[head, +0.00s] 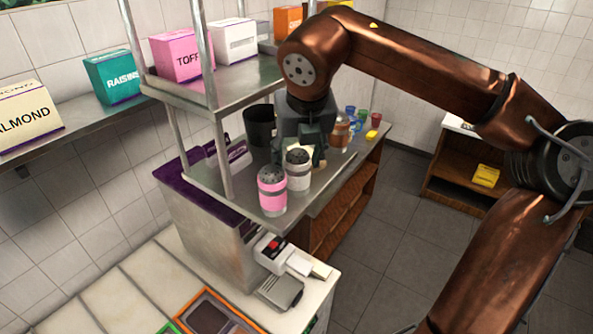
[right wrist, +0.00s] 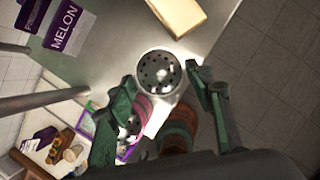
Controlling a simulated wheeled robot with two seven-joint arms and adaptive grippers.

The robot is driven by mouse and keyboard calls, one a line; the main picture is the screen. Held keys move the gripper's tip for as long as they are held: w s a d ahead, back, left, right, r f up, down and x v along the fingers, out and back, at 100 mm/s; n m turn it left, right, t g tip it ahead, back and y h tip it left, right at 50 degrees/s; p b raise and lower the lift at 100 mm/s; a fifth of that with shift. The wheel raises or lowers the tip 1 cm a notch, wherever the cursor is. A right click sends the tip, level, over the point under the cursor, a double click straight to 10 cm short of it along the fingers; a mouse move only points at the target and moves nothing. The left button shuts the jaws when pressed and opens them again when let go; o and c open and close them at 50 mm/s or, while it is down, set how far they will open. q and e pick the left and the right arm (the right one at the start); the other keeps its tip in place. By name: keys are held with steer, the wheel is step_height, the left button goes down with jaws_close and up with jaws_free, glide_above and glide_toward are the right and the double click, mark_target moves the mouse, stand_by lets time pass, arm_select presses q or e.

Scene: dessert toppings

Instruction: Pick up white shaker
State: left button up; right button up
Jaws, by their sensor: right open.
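The white shaker (head: 299,178) stands upright on the metal shelf, with a dark, perforated top and a grey band. My right gripper (head: 298,153) is at the white shaker, open, coming from behind it. In the right wrist view the white shaker's holed top (right wrist: 159,72) shows between the spread fingers of my right gripper (right wrist: 162,84), one finger on each side. I cannot tell whether either finger touches it. A pink shaker (head: 272,195) stands close by, in front and to the left. My left gripper is not in view.
A brown shaker (head: 340,132) stands behind to the right, near several small colored cups. A dark container (head: 259,125) stands behind left. A metal post (head: 222,160) and an upper shelf with boxes, including a pink box (head: 176,56), rise on the left.

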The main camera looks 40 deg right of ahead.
steer(key=x, duration=0.4)
steer(key=shift+d, duration=0.2)
steer(key=shift+w+f, duration=0.1)
steer(key=shift+a, duration=0.1)
steer(key=shift+c, duration=1.1)
steer(key=c, duration=0.8)
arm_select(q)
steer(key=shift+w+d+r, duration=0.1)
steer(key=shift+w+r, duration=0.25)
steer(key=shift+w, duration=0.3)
arm_select(e)
steer(key=shift+o, duration=0.2)
arm_select(q)
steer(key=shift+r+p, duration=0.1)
steer(key=shift+p, duration=0.2)
